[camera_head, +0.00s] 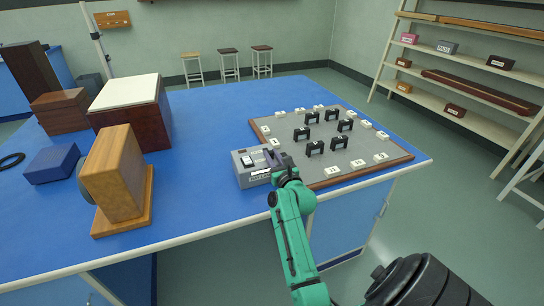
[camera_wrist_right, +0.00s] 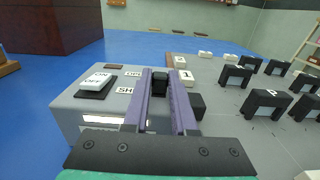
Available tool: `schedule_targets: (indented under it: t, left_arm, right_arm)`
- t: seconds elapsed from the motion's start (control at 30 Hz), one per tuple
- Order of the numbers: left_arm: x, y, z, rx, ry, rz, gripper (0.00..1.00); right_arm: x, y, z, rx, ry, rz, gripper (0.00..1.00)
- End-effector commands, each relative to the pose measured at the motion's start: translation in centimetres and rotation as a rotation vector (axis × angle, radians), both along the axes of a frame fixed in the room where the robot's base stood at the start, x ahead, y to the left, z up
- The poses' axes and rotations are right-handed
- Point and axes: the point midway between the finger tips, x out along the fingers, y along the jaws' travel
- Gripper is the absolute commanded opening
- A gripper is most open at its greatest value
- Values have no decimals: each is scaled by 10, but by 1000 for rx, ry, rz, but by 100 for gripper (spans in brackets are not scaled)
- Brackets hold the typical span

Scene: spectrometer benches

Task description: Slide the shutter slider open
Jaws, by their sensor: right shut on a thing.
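The grey control box (camera_head: 256,181) sits on the blue bench beside the grey board's left edge. In the right wrist view its top (camera_wrist_right: 75,102) carries a white rocker switch (camera_wrist_right: 97,83) marked ON and OFF and a label starting "SH", partly hidden by a finger. The shutter slider's black knob (camera_wrist_right: 160,84) stands between the purple fingertips of my right gripper (camera_head: 275,158), which is shut on it. The fingers also show in the right wrist view (camera_wrist_right: 160,79) and hide most of the slider's track. My left gripper is not in view.
The grey board (camera_head: 326,118) right of the box holds several black stands (camera_head: 315,148) and white numbered tags. A wooden block device (camera_head: 118,175), a white-topped dark box (camera_head: 135,105) and a blue box (camera_head: 52,163) stand left. Bare blue bench lies between them and the control box.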

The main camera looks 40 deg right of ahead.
Motion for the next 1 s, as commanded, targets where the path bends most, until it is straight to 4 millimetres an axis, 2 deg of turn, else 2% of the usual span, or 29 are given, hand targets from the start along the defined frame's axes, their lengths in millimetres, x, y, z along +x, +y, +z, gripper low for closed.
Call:
schedule_targets:
  t: [0.23,0.53,0.83,0.87,0.9,0.93,1.0]
  left_arm:
    - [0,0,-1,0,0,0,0]
    - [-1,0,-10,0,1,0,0]
    - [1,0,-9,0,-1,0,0]
    - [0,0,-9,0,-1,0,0]
    - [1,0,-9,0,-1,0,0]
    - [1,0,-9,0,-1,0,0]
    - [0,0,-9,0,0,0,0]
  right_arm:
    - [2,-1,-2,2,2,0,0]
    - [44,-15,-1,1,1,0,0]
    - [47,-16,0,0,1,0,0]
    - [47,-16,0,0,0,0,32]
    - [47,-16,0,0,0,0,48]
    - [47,-16,0,0,0,0,55]
    - [47,-16,0,0,0,0,55]
